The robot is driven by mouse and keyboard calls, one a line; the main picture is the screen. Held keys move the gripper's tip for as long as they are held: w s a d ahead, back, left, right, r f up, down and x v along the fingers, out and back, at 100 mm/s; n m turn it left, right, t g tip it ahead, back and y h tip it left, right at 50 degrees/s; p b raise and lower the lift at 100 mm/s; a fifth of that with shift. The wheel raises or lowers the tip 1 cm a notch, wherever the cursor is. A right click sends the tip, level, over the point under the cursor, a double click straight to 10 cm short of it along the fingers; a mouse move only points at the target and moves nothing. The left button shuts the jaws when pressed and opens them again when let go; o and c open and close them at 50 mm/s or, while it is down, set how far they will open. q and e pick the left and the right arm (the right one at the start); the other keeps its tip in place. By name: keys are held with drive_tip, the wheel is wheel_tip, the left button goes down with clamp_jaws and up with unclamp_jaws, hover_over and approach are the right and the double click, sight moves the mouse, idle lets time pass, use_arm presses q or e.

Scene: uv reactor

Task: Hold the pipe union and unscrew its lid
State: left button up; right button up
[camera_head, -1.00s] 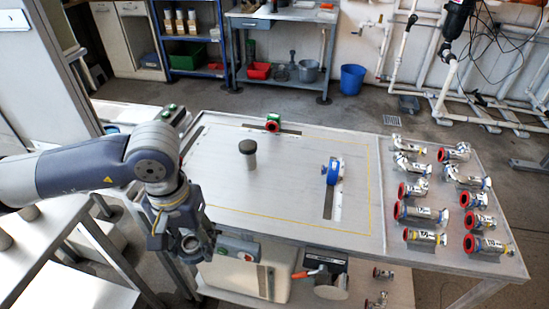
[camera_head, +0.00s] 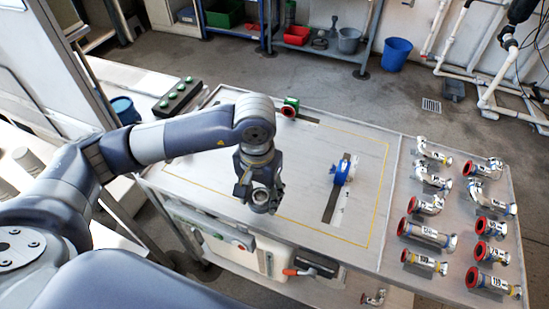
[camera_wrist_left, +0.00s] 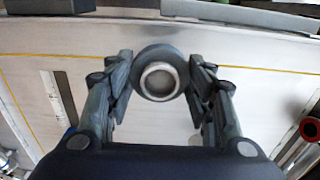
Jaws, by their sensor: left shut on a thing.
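My left gripper (camera_head: 262,198) is over the near middle of the table. In the left wrist view its fingers (camera_wrist_left: 160,85) are closed around a dark ring-shaped part (camera_wrist_left: 142,91) with a pale metal ring inside it. The part's end also shows low in the gripper in the head view (camera_head: 260,196). I cannot tell whether it is the pipe union or its lid. A blue ring-like fixture (camera_head: 341,173) stands to the right over a slot. The dark-capped upright cylinder seen earlier on the table does not show; my arm covers that area. My right gripper is out of view.
Several metal pipe fittings with red rings (camera_head: 428,235) lie at the table's right. A box with green buttons (camera_head: 176,97) is at the left. The tabletop (camera_head: 315,150) around the slot is mostly clear.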

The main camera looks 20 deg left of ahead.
use_arm(q)
drive_tip(key=w, duration=0.2)
drive_tip(key=w+p, duration=0.1)
drive_tip(key=w, duration=0.1)
drive_tip(key=w+a, duration=0.1)
drive_tip(key=w, duration=0.1)
drive_tip(key=shift+w+f+p, duration=0.1)
drive_tip(key=shift+p, duration=0.2)
drive_tip(key=w, duration=0.3)
drive_tip(key=w+p, duration=0.1)
drive_tip(key=shift+w+a+f, duration=0.25)
drive_tip(key=shift+a+f, duration=0.05)
drive_tip(key=shift+a, duration=0.1)
drive_tip(key=shift+w+a+f, duration=0.1)
drive_tip(key=shift+w+a, duration=0.1)
drive_tip(key=shift+w, duration=0.6)
wheel_tip(320, 180, down, 3)
drive_tip(key=shift+f+p, duration=0.1)
drive_tip(key=shift+p, duration=0.85)
drive_tip(key=shift+f, duration=0.2)
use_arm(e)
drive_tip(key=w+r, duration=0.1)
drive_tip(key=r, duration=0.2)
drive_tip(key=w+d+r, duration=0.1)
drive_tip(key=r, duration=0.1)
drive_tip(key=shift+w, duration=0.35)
